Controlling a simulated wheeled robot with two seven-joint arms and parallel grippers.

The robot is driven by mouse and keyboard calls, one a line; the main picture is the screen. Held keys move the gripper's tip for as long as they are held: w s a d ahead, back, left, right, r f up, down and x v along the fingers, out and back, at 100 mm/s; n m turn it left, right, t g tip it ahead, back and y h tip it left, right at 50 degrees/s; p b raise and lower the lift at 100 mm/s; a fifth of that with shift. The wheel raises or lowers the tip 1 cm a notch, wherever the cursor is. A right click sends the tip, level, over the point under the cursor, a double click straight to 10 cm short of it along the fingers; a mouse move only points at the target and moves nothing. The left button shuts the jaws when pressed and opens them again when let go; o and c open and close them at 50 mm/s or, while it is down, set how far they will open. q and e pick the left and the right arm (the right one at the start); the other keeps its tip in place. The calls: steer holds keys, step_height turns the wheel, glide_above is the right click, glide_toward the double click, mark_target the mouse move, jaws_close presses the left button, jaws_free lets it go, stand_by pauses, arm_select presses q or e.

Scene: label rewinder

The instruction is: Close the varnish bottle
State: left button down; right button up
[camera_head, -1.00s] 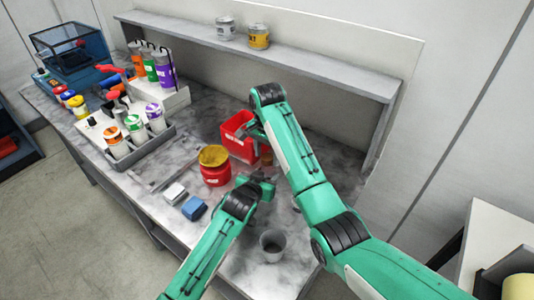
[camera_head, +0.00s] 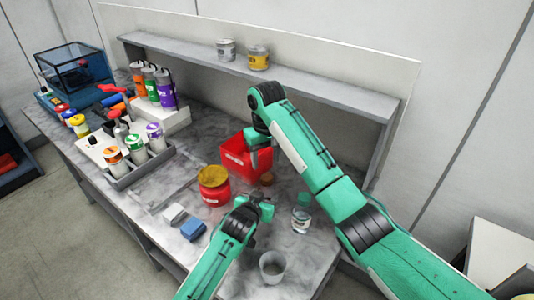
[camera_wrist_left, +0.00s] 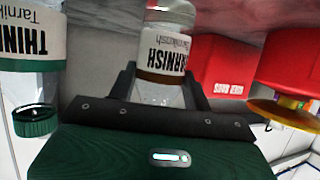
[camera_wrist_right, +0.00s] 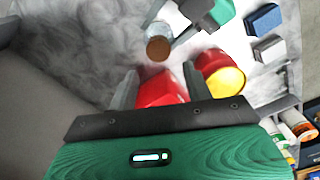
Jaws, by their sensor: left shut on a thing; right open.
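The varnish bottle (camera_wrist_left: 165,45), clear glass with a white label, stands in front of my left gripper (camera_wrist_left: 158,95), which is shut on it near its glass shoulder. My left gripper (camera_head: 262,207) also shows in the head view, beside the bottle's round brown top (camera_head: 267,179). That brown top (camera_wrist_right: 158,48) faces up in the right wrist view; I cannot tell how tightly it sits. My right gripper (camera_head: 262,150) is open and empty above and behind the bottle, by the red bin. Its spread fingers (camera_wrist_right: 158,85) have only the blurred red bin beyond them.
The green-capped thinner bottle (camera_head: 300,220) stands right of the left gripper. A red can (camera_head: 213,190) with a yellow-brown top is left. The red bin (camera_head: 235,163) is behind. A grey cup (camera_head: 272,266) stands in front. White and blue blocks (camera_head: 193,229) lie front left.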

mark_target(267, 177)
steer(key=n, duration=0.1)
steer(key=r+n, duration=0.1)
steer(key=n, duration=0.3)
steer(key=shift+s+d+r, duration=0.2)
steer(key=shift+s+r, duration=0.05)
steer(key=shift+r, duration=0.15)
steer(key=shift+f, duration=4.05)
steer(key=c, duration=1)
steer(key=o, duration=1.1)
